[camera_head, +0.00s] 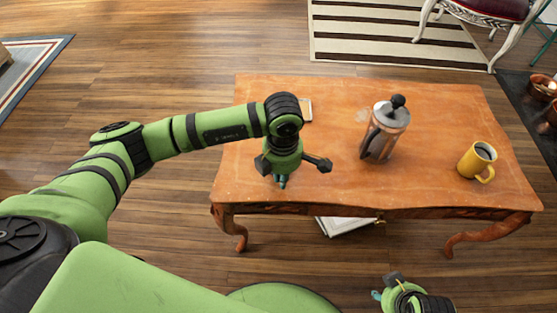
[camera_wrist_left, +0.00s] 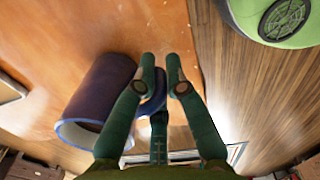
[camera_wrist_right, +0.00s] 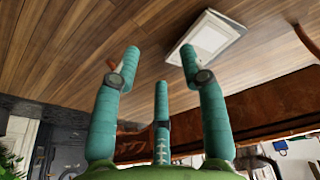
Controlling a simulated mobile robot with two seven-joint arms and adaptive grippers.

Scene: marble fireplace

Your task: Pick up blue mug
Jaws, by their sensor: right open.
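The blue mug (camera_wrist_left: 100,85) shows in the left wrist view, left of the fingers, its pale rim toward the lower left. Its handle (camera_wrist_left: 157,103) shows between the fingers of my left gripper (camera_wrist_left: 161,68). These fingers are partly closed, with a gap between the tips; whether they press on the handle cannot be told. In the head view my left gripper (camera_head: 281,181) points down over the wooden table (camera_head: 330,180) near its front left, and the mug is hidden there. My right gripper (camera_wrist_right: 160,65) is open and empty, in front of the table.
A French press (camera_head: 385,128) stands right of my left gripper on the table. A yellow mug (camera_head: 477,160) with dark contents stands near the table's right end. A small flat item (camera_head: 306,109) lies behind the left gripper. A pale flat object (camera_head: 345,225) shows below the front edge.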

